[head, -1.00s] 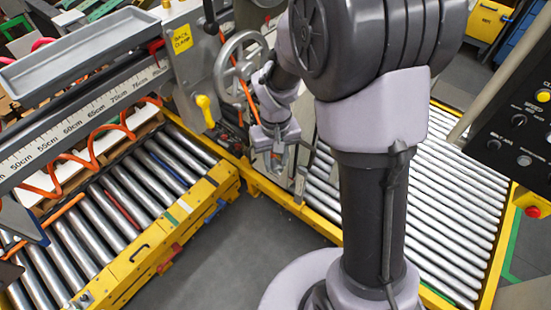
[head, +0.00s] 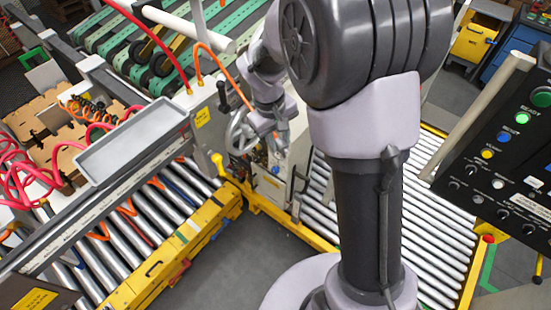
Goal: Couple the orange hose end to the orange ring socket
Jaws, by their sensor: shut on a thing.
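My gripper (head: 277,143) is small in the head view, beside the grey handwheel (head: 250,131) and in front of the machine's side. It is shut on the end of the orange hose; the fingers largely hide that end. The orange hose (head: 219,62) rises from the machine's top, arches over and slopes down right toward my gripper. I cannot make out the orange ring socket. A light cabinet face with small coloured fittings (head: 274,170) shows just below my gripper, apart from it as far as I can tell.
A yellow-framed roller conveyor (head: 195,245) lies at left, another roller bed (head: 430,235) at right. A grey tray (head: 135,140) sits on the machine rail. A control panel (head: 505,150) is at right. Floor between the conveyors is clear.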

